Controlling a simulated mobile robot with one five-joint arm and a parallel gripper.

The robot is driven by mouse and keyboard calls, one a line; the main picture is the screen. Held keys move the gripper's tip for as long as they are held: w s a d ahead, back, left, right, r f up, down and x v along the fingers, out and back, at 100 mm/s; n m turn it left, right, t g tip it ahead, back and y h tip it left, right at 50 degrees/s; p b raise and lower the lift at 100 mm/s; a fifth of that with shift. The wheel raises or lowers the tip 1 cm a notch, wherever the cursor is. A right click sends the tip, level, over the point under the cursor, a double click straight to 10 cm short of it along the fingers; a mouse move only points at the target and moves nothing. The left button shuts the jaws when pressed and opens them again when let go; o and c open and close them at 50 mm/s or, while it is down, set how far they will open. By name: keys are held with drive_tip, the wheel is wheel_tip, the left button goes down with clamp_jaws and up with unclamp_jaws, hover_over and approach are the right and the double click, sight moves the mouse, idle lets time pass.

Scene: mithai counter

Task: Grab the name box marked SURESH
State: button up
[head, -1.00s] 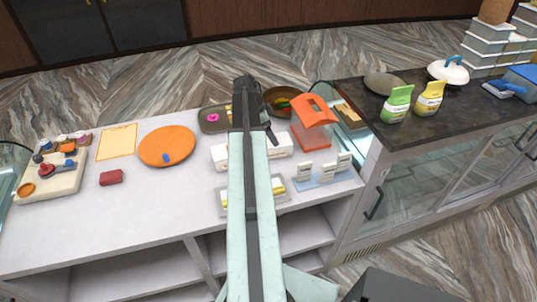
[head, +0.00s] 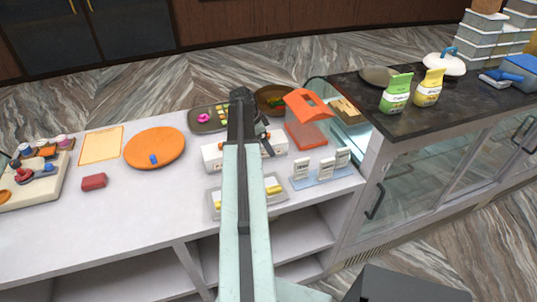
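White boxes stand on the white counter (head: 130,215): one (head: 212,157) shows left of my arm and a white box part (head: 276,144) shows right of it. My arm hides the stretch between, so I cannot tell whether they are one box or two. Small white cards or boxes (head: 326,168) stand on a pale blue tray to the right. Any lettering is too small to read, so I cannot tell which is marked SURESH. My dark gripper (head: 254,122) is over the counter, in line with the white boxes. Its fingers are too unclear to show open or shut.
An orange-roofed holder (head: 306,120), a dark bowl (head: 272,100) and a dark tray (head: 207,118) stand around my gripper. A tray with yellow pieces (head: 275,189) is nearer. An orange round board (head: 155,148) lies left. The counter's front left is clear.

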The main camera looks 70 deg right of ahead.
drive_tip(key=shift+s+d+f, duration=0.1)
drive_tip(key=shift+s+f, duration=0.1)
drive_tip(key=shift+f, duration=0.45)
drive_tip(key=shift+r, duration=0.2)
drive_tip(key=c, duration=1.4)
drive_tip(key=shift+c, duration=0.2)
wheel_tip(320, 180, up, 10)
drive_tip(key=p, duration=1)
drive_tip(key=shift+r, duration=0.15)
